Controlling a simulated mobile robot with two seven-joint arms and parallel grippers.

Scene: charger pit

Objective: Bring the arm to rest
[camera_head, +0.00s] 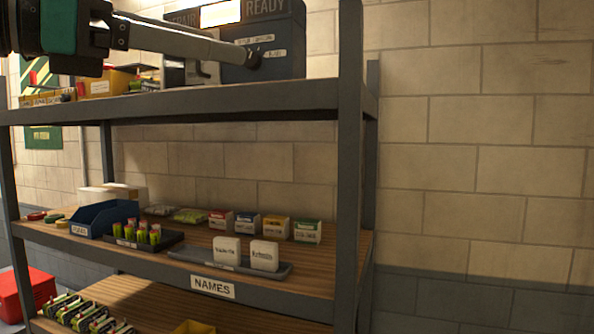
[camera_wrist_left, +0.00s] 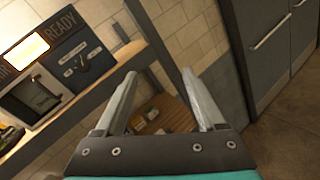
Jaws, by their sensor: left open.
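My left gripper (camera_head: 254,60) reaches in from the upper left of the head view, in front of the shelf's top level. Its black and teal body is at the left and its long grey fingers extend to the right, overlapping the dark blue-grey charger box (camera_head: 290,42) in the picture. In the left wrist view my left gripper (camera_wrist_left: 158,74) has its two fingers well apart, with nothing between the tips. The charger box (camera_wrist_left: 78,58) with a dial and the word READY shows to the left of the fingers there. The right gripper is not in view.
The metal shelf rack (camera_head: 352,180) has a NAMES label (camera_head: 213,287). Its middle level holds a blue bin (camera_head: 100,218), a grey tray (camera_head: 190,258) with white boxes, and several small coloured boxes. Grey cabinets (camera_wrist_left: 275,45) stand right in the wrist view.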

